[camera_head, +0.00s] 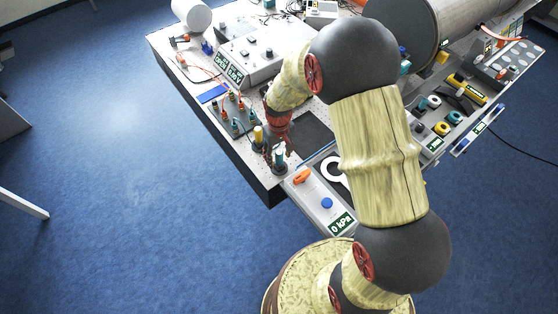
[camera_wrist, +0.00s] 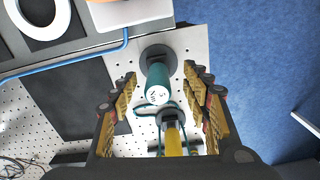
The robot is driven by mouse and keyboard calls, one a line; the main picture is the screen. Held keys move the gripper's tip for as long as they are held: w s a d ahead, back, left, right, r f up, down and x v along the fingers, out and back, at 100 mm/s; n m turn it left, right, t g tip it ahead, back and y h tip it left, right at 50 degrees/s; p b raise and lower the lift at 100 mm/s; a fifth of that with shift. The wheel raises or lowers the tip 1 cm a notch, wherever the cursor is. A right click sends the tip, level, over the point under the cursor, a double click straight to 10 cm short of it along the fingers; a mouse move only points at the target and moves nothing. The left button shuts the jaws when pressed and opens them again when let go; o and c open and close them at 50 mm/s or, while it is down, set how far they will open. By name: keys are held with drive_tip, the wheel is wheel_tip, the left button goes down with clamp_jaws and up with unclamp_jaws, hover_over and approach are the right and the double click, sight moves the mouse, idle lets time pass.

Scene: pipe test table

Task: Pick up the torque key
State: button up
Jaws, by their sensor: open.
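My gripper (camera_wrist: 164,82) is open, with a finger on each side of the picture in the wrist view. Between the fingers is a teal cylinder (camera_wrist: 158,82) with a pale marked end and a dark round base. Nearer my palm is a yellow cylinder (camera_wrist: 174,138) with a dark collar. I cannot tell for certain which is the torque key. In the head view the teal piece (camera_head: 279,154) and the yellow piece (camera_head: 258,134) stand near the table's front corner, just below my gripper (camera_head: 277,138). Neither is visibly held.
The perforated table (camera_wrist: 205,55) ends close to the right of the pieces, with blue floor beyond. A dark pad (camera_wrist: 80,98) lies to their left. A pressure box (camera_head: 326,204) adjoins the corner. Small fittings and cables (camera_head: 232,112) lie behind.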

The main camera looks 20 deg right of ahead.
sight(279, 162)
wheel_tip(279, 162, down, 4)
drive_tip(key=shift+w+d+f, duration=0.1)
drive_tip(key=shift+f, duration=0.15)
drive_tip(key=shift+c, duration=0.8)
clamp_jaws()
